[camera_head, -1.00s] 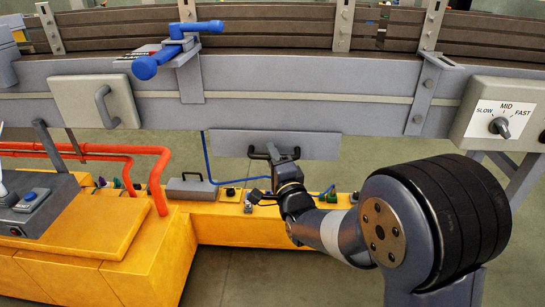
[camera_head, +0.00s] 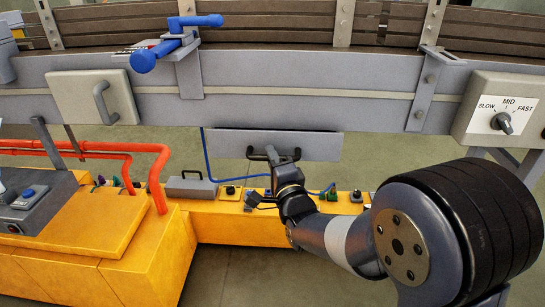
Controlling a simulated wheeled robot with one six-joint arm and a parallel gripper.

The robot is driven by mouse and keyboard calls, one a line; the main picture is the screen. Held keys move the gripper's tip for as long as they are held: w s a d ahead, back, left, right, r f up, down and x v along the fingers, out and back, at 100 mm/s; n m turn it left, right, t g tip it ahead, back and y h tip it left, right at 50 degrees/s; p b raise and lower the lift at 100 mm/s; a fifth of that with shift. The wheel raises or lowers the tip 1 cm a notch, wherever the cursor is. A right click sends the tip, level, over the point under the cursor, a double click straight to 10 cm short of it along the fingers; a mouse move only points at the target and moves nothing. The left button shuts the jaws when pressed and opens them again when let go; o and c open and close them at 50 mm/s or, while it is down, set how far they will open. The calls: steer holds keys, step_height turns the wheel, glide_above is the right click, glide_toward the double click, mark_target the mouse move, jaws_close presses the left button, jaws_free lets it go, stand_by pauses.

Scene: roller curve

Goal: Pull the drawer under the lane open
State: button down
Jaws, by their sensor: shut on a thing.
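The drawer (camera_head: 318,147) is a flat grey front hanging under the grey side rail of the lane (camera_head: 300,107). It has a dark handle on its lower middle, the drawer handle (camera_head: 252,155). My gripper (camera_head: 277,157) is at that handle and is shut on it. The fingers and my wrist hide the middle and right part of the handle. Whether any gap shows between the drawer front and its housing, I cannot tell from this angle.
A yellow base (camera_head: 235,222) with several small knobs lies below the drawer. Red pipes (camera_head: 160,170) stand at the left. A blue lever (camera_head: 160,52), a grey panel with a handle (camera_head: 92,97) and a speed dial box (camera_head: 497,115) are on the lane. Open floor lies in front.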

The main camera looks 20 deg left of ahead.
steer(key=s+d+b, duration=0.3)
steer(key=s+b, duration=0.2)
steer(key=s, duration=0.8)
steer(key=shift+s+d+b, duration=0.15)
steer(key=shift+s+b, duration=0.15)
steer(key=shift+b, duration=0.1)
steer(key=c, duration=1.4)
jaws_free()
steer(key=v, duration=1)
steer(key=shift+s+d, duration=0.25)
steer(key=shift+s, duration=0.05)
steer(key=x, duration=1.1)
steer(key=shift+s+d, duration=0.1)
